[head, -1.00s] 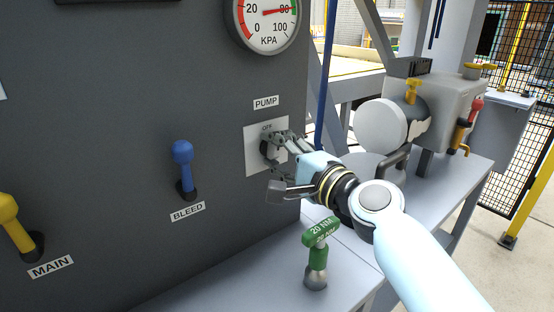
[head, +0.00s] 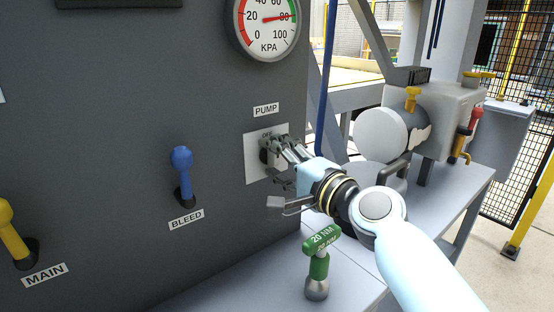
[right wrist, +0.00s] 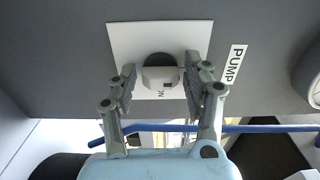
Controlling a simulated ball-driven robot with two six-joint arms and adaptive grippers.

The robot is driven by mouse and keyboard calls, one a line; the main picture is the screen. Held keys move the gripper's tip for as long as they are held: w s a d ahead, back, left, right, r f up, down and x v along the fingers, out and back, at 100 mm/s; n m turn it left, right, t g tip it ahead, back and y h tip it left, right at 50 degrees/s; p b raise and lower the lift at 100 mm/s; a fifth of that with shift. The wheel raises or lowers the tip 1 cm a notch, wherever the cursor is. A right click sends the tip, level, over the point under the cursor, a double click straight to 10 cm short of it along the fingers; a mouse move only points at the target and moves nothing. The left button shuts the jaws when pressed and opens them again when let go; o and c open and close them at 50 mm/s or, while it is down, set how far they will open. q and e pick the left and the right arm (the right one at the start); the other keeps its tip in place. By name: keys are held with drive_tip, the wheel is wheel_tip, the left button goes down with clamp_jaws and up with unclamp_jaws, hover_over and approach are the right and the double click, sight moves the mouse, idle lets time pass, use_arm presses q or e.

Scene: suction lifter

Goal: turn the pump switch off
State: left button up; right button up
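The pump switch is a grey knob (right wrist: 160,76) on a white plate (head: 252,160) under the PUMP label (head: 266,110). OFF is printed near the top of the plate in the head view. In the right wrist view, a dark mark on the knob's edge lies near the ON lettering (right wrist: 162,94). My right gripper (head: 276,160) is at the plate and partly hides the knob. In the right wrist view my right gripper (right wrist: 160,78) has one finger on each side of the knob, with narrow gaps showing. My left gripper is not in view.
A blue BLEED lever (head: 183,170) and a yellow MAIN lever (head: 12,235) stand on the dark panel to the left. A pressure gauge (head: 266,25) reads about 80. A green 20 NM T-handle tool (head: 319,262) stands on the bench below my right arm. A blue hose (head: 326,90) hangs behind.

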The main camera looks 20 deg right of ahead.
drive_tip(key=shift+o, duration=0.6)
drive_tip(key=shift+s, duration=0.1)
drive_tip(key=v, duration=1.2)
